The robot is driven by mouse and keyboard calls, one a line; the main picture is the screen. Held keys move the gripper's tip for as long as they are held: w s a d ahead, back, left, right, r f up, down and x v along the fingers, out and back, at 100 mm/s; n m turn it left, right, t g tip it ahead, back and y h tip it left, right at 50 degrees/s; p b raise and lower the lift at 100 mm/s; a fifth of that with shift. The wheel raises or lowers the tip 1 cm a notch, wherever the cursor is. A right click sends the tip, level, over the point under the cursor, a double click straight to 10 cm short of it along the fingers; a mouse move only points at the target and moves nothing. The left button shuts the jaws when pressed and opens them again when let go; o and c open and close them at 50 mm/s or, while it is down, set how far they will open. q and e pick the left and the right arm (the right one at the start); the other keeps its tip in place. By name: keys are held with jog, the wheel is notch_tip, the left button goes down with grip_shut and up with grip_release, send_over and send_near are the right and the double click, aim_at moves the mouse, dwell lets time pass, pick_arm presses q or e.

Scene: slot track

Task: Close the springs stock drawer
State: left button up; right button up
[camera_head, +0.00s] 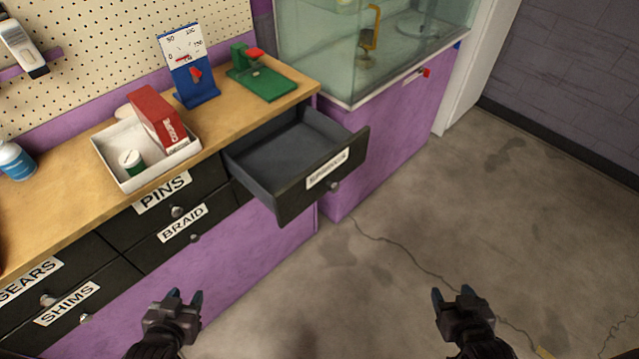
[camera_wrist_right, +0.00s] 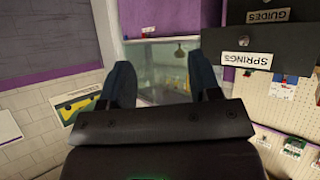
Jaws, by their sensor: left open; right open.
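The stock drawer (camera_head: 300,172) is pulled well out of the black drawer unit at the right end of the wooden bench, and its grey inside looks empty. Its label is too blurred to read in the head view. A round knob (camera_head: 334,186) sits on its front. The right wrist view, turned upside down, shows a dark front labelled SPRINGS (camera_wrist_right: 247,60) beside one labelled GUIDES. My left gripper (camera_head: 185,298) is open and empty at the bottom left, apart from the drawers. My right gripper (camera_head: 452,296) is open and empty over the floor, right of the drawer and nearer to me.
Shut drawers labelled PINS (camera_head: 163,192), BRAID, GEARS and SHIMS lie left of the open one. The bench holds a white tray (camera_head: 110,160) with a red box, a blue gauge and a green device (camera_head: 265,82). A glass tank stands right. The floor (camera_head: 400,250) before the drawer is clear.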

jog(key=shift+s+d+f, duration=0.1)
jog(key=shift+d+f, duration=0.05)
jog(key=shift+c, duration=1.2)
jog(key=shift+n+t+y, duration=0.5)
jog(key=shift+t, duration=0.3)
jog(key=w+b, duration=0.2)
jog(key=w, duration=0.1)
jog(key=w+b, duration=0.2)
jog(key=w, duration=0.1)
jog(key=w+a+f+b, duration=0.1)
jog(key=w+b, duration=0.1)
jog(key=w, duration=0.1)
jog(key=shift+w+f, duration=0.1)
jog(key=shift+w, duration=0.3)
grip_shut()
jog(key=m+y+b, duration=1.1)
jog(key=y, duration=0.1)
send_near(343, 168)
pick_arm(q)
notch_tip(343, 168, down, 16)
jog(key=g, duration=0.1)
jog(key=shift+s+d+r+g+p, duration=0.25)
jog(key=shift+s+d+g+p, duration=0.1)
jog(key=shift+s, duration=0.1)
pick_arm(e)
jog(key=shift+g, duration=0.3)
jog(key=x, duration=0.7)
jog(key=shift+w+a+r, duration=0.2)
jog(key=shift+r, duration=0.1)
